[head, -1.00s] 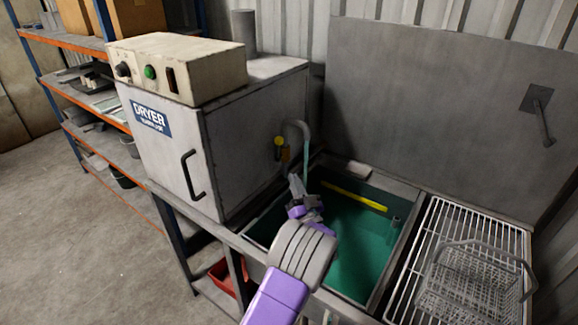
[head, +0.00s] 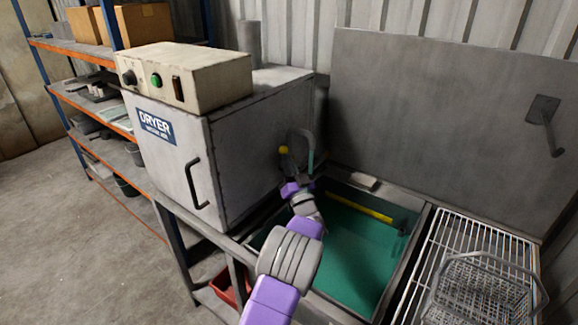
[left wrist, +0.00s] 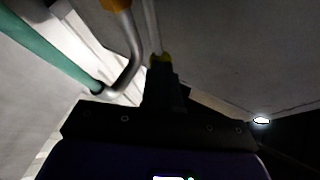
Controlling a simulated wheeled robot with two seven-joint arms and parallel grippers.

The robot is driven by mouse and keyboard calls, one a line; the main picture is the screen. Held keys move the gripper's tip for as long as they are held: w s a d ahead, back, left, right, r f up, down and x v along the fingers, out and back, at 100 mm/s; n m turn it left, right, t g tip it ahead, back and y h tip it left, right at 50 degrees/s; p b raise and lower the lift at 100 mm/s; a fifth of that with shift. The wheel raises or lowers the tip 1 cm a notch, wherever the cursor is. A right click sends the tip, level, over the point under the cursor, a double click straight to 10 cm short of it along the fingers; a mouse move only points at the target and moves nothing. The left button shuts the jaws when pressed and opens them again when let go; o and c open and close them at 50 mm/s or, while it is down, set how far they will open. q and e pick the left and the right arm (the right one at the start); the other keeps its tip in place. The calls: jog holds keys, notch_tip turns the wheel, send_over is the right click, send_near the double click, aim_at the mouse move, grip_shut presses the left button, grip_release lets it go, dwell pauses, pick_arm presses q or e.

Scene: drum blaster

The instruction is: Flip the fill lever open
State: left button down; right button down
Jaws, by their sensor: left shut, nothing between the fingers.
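The fill lever shows as a small yellow handle (head: 284,150) beside the dryer's right wall, next to a bent grey pipe (head: 303,134) above the tank. My left gripper (head: 287,163) is just below the yellow handle and hides the valve body behind it. A brass-coloured fitting (left wrist: 115,4) and the grey pipe (left wrist: 131,50) lie just left of the tips. My right gripper is out of view.
The dryer (head: 238,150) stands close on the left. A green hose (left wrist: 50,45) runs beside the pipe. A wire rack (head: 420,265) with a basket (head: 480,290) is at right.

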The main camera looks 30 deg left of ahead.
pick_arm(q)
jog(key=n+g+p, duration=0.1)
jog(key=a+r+n+g+h+p, duration=0.1)
jog(key=p, duration=0.1)
jog(key=shift+a+r, duration=0.1)
jog(key=shift+a, duration=0.2)
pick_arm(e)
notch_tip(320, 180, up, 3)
